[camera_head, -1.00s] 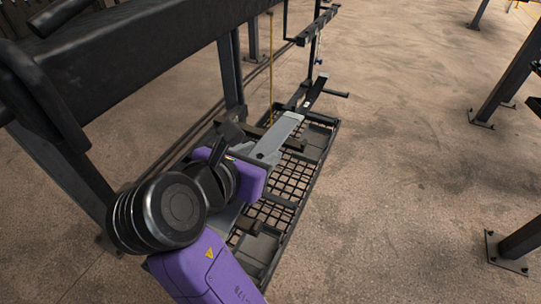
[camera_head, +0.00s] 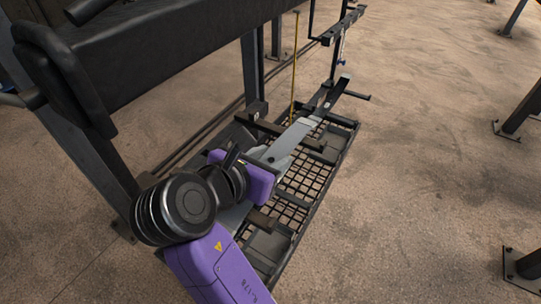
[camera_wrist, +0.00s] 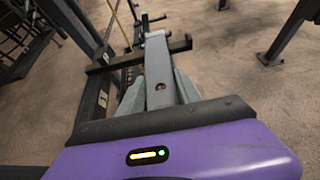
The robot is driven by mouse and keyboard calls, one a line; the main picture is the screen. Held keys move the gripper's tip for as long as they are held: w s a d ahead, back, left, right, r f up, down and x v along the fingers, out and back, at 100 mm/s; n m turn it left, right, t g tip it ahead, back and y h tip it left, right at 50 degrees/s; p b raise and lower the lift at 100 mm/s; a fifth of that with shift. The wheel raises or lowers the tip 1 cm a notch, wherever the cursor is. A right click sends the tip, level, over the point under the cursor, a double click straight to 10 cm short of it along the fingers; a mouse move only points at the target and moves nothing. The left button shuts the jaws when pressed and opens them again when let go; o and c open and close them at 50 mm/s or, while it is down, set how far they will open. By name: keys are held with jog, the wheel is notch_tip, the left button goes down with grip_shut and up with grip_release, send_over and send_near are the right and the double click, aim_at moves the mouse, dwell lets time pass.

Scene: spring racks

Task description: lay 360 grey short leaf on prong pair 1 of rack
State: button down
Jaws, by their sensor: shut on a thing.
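A long grey leaf (camera_head: 291,144) extends forward from my gripper (camera_head: 270,171), above a black mesh tray. In the wrist view the leaf (camera_wrist: 158,72) is a flat grey bar with a dark hole near the jaws. My gripper (camera_wrist: 160,93) is shut on its near end, between two pale grey fingers. A black upright stand (camera_head: 334,62) with crossbars is beyond the leaf's far end. I cannot tell which part is prong pair 1.
The mesh tray (camera_head: 336,150) lies low on the floor, with another brown block (camera_head: 261,222) nearer me. A long dark beam (camera_head: 175,40) on posts stands at the left. A yellow pole (camera_head: 295,70) rises behind the tray. Bare floor (camera_head: 430,150) is open on the right.

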jog(key=c, duration=0.7)
grip_release()
jog(key=shift+r, duration=0.15)
jog(key=shift+c, duration=0.2)
jog(key=shift+f, duration=0.2)
jog(key=shift+b+v, duration=0.55)
jog(key=shift+v, duration=3.45)
